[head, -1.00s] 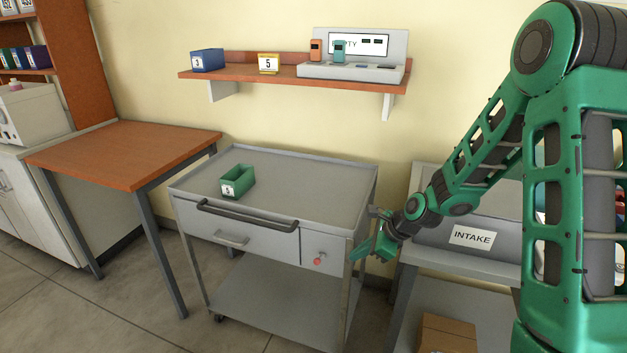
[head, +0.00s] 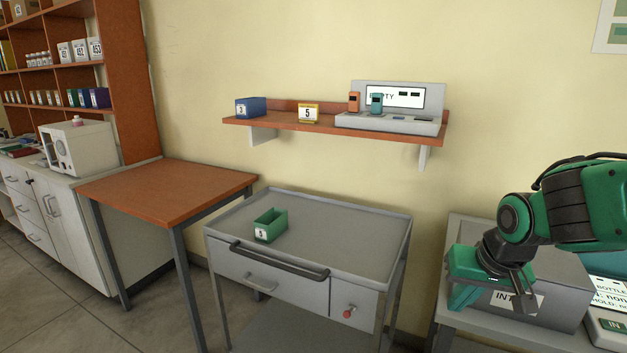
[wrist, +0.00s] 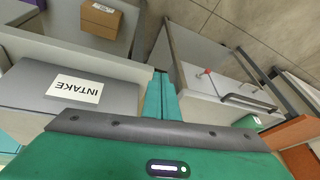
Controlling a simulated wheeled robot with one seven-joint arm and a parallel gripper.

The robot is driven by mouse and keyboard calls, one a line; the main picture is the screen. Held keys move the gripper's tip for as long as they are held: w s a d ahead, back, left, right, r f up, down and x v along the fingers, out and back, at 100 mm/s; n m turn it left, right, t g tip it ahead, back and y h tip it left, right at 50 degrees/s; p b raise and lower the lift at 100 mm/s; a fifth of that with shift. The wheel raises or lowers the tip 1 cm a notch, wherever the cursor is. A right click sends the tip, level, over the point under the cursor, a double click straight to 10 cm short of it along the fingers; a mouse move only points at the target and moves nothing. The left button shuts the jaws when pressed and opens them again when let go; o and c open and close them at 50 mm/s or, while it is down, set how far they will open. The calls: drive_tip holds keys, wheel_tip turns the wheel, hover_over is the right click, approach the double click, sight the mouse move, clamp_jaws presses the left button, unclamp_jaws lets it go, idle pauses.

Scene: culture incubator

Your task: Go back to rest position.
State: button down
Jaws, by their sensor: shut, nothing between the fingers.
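My gripper (head: 462,302) is in front of the grey INTAKE box (head: 560,285) at the right of the head view and hides part of its label. In the wrist view my gripper (wrist: 162,92) shows its two teal fingers together, with nothing between them. The INTAKE box also shows at the left of the wrist view (wrist: 120,98). My arm is folded in at the right side of the head view.
A grey cart (head: 350,222) holding a green bin (head: 270,225) stands left of my gripper. A wooden table (head: 165,190) is further left. A wall shelf (head: 300,122) carries a blue bin (head: 254,107), a yellow bin (head: 308,113) and a charging dock (head: 425,124). A cardboard box (wrist: 101,17) lies low.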

drive_tip(key=s+d+m+g, duration=0.2)
drive_tip(key=s+d, duration=0.4)
drive_tip(key=s, duration=0.4)
drive_tip(key=s+d+m+g, duration=0.2)
drive_tip(key=s+d, duration=0.4)
drive_tip(key=s, duration=0.3)
drive_tip(key=shift+s+d, duration=0.2)
drive_tip(key=shift+s, duration=0.2)
drive_tip(key=shift+w+f+g, duration=0.3)
drive_tip(key=shift+w, duration=0.35)
